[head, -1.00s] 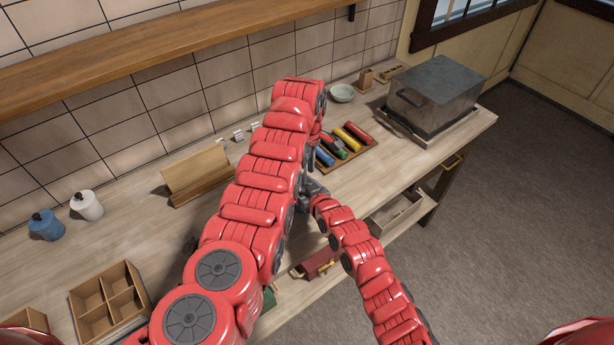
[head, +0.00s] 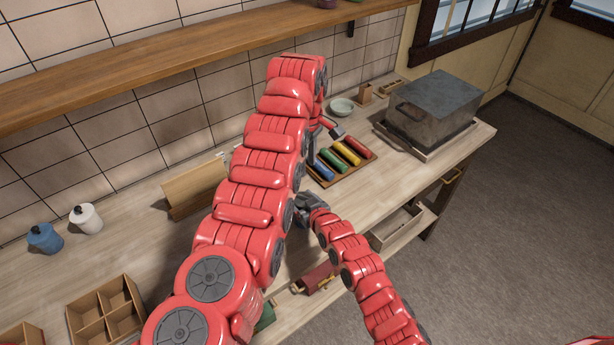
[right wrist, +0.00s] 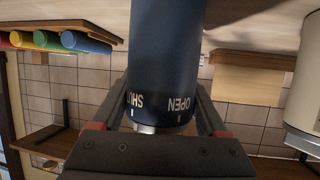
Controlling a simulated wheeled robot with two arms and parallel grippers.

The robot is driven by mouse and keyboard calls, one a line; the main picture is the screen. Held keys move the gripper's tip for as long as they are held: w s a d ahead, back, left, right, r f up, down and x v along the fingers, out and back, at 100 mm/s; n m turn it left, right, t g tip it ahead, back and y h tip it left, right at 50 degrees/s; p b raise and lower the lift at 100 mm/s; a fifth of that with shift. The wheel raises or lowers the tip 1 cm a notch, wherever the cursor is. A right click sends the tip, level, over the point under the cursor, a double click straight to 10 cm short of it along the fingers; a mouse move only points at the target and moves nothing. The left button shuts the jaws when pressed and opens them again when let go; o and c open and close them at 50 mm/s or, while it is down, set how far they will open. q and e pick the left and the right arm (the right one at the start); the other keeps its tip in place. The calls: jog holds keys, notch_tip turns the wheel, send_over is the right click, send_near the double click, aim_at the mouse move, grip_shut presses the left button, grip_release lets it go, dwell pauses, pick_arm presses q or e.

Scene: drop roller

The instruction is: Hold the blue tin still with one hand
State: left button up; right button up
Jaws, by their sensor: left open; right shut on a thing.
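The blue tin is a dark blue cylinder (right wrist: 163,60) marked OPEN and SHUT in the right wrist view. My right gripper (right wrist: 155,115) is shut on it, one finger on each side near the lettered end. In the head view my right gripper (head: 311,203) is over the table beside my left arm, which hides the tin. My left gripper (head: 332,128) is higher, near the back edge of the roller tray. It is open, mostly covered by its own arm, and I see nothing held in it.
A tray (head: 371,156) of coloured rollers lies right of the arms. A grey metal box (head: 436,110) stands at the right end. A wooden stand (head: 193,188), blue and white jars (head: 45,238) and a divided box (head: 104,312) are at left. A dark red roller (head: 315,279) lies at the front.

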aim_at(307, 196)
pick_arm(q)
notch_tip(307, 196, down, 10)
jog(key=m, duration=3.4)
jog(key=shift+s+d+f+m, duration=0.15)
jog(key=shift+f+m, duration=0.1)
jog(key=shift+m, duration=0.15)
jog(key=shift+f, duration=0.75)
